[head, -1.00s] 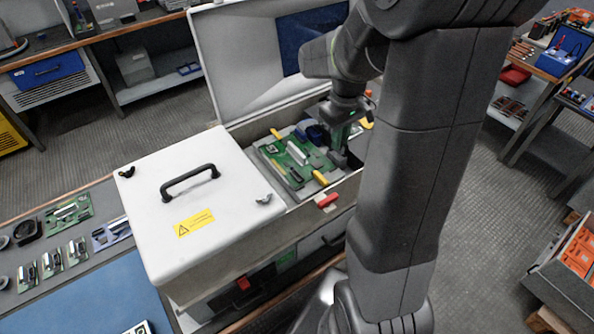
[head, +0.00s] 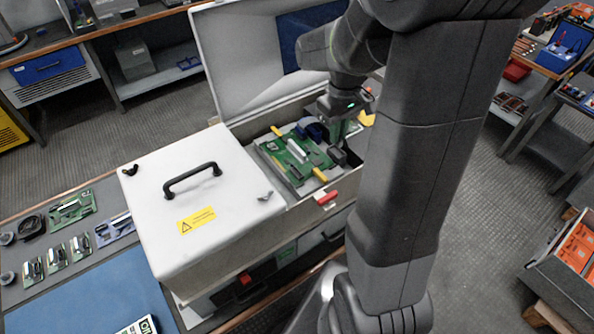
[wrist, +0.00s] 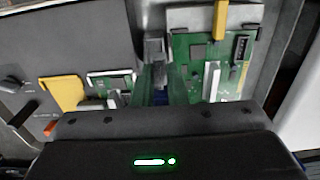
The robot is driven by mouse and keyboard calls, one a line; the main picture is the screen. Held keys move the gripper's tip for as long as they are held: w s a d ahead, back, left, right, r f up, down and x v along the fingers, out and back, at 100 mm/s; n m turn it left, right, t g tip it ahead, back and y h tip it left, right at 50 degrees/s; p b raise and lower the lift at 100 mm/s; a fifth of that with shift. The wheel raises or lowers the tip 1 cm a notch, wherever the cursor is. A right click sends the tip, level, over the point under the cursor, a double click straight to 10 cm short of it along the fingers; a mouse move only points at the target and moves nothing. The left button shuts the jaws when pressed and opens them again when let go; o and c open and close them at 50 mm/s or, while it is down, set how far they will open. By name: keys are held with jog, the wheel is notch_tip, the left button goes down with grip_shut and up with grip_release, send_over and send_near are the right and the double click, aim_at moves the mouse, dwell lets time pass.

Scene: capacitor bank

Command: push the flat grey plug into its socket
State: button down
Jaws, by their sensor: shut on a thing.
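The open white case shows its grey lower wall (head: 312,215) in the head view, with a green circuit board (head: 290,155) inside. My gripper (head: 338,140) points down into the right part of the case. It is shut on the flat grey plug (wrist: 155,48), which shows at the ends of the greenish fingers (wrist: 158,88) in the wrist view. The plug stands beside the left edge of the green board (wrist: 220,65) there. The socket is not clearly seen; the fingers and gripper body hide the area under the plug.
A closed white cover with a black handle (head: 192,178) lies to the left of the opening. The raised lid (head: 245,60) stands behind it. Yellow tabs (head: 319,174) and a red latch (head: 327,197) edge the opening. Other boards lie on the bench at left.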

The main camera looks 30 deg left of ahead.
jog(key=shift+s+a, duration=0.75)
jog(key=shift+s, duration=1.05)
jog(key=shift+s+a, duration=0.75)
jog(key=shift+s, duration=1.05)
jog(key=shift+s+a, duration=0.75)
jog(key=shift+s, duration=1.05)
jog(key=shift+f, duration=0.25)
jog(key=shift+f+b, duration=0.65)
jog(key=shift+f+b, duration=0.5)
jog(key=shift+f, duration=0.15)
jog(key=c, duration=1.4)
grip_release()
jog(key=shift+o, duration=0.2)
notch_tip(320, 180, up, 14)
